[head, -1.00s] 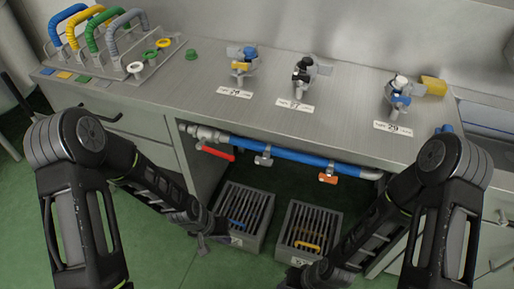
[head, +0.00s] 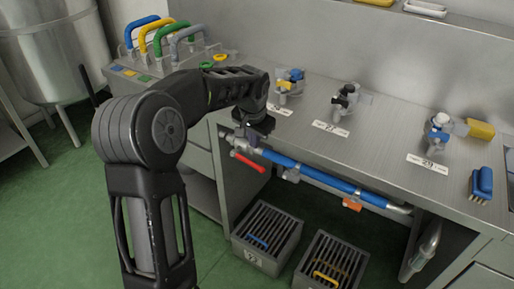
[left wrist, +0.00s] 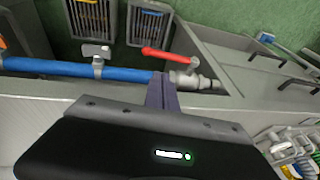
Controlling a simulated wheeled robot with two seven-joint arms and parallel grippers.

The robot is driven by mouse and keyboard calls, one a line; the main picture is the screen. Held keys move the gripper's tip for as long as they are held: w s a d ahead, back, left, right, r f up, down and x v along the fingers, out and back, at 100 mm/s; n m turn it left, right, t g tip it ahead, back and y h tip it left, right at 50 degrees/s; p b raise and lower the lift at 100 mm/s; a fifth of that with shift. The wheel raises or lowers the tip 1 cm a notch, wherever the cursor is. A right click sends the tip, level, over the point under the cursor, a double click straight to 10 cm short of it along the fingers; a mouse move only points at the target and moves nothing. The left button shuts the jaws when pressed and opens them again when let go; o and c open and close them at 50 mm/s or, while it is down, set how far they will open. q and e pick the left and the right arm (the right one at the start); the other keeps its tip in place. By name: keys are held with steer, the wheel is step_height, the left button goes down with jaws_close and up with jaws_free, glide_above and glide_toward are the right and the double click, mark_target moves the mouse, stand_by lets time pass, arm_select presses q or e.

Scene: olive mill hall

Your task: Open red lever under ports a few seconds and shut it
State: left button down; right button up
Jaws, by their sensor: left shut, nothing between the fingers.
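The red lever (head: 248,162) sits on a metal valve at the left end of the blue pipe (head: 320,178), under the counter front. It points out along the pipe direction, roughly parallel to it. In the left wrist view the red lever (left wrist: 162,55) shows beside the valve body (left wrist: 192,80). My left gripper (head: 249,139) is just above the valve, its fingers (left wrist: 162,90) shut and empty, apart from the lever as far as I can tell. Several ports (head: 345,97) with numbered labels stand on the counter above. My right gripper is out of view.
The steel counter (head: 385,135) overhangs the pipe. An orange lever (head: 352,203) hangs further right on it. Two slatted crates (head: 268,235) (head: 325,262) stand on the floor below. A blue brush (head: 482,183) lies on the counter at right.

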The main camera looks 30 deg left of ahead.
mark_target(258, 166)
arm_select(q)
steer(key=x, duration=0.9)
steer(key=shift+w+f, duration=0.1)
steer(key=shift+f, duration=0.05)
steer(key=shift+f, duration=0.1)
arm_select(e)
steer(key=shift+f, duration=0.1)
